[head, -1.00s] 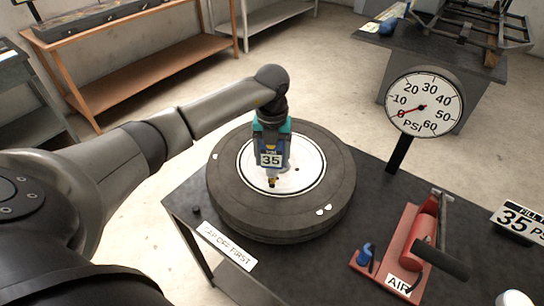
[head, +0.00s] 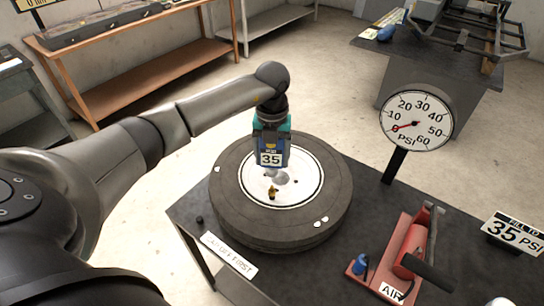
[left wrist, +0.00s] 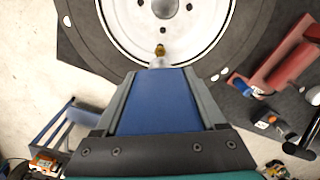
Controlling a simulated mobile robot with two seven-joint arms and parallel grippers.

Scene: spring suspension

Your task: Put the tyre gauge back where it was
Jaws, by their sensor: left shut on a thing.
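My left gripper (head: 271,140) is shut on the tyre gauge (head: 270,158), a blue body whose display reads 35. The gauge also shows in the left wrist view (left wrist: 155,105), between the two grey fingers. Its pale grey nozzle (head: 280,178) hangs above the wheel, pointing down. The brass valve (head: 272,192) stands on the white rim just below and beside the nozzle; it shows in the left wrist view (left wrist: 160,50) too. They look slightly apart in the head view. The black tyre (head: 235,215) lies flat on the dark table. My right gripper is out of view.
A red air pump (head: 408,255) labelled AIR stands right of the tyre. A PSI dial (head: 417,120) on a post stands behind it, its needle near 0. A "FILL TO 35 PSI" sign (head: 515,232) is at far right. A small black cap (head: 199,219) lies by the front-left label (head: 229,255).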

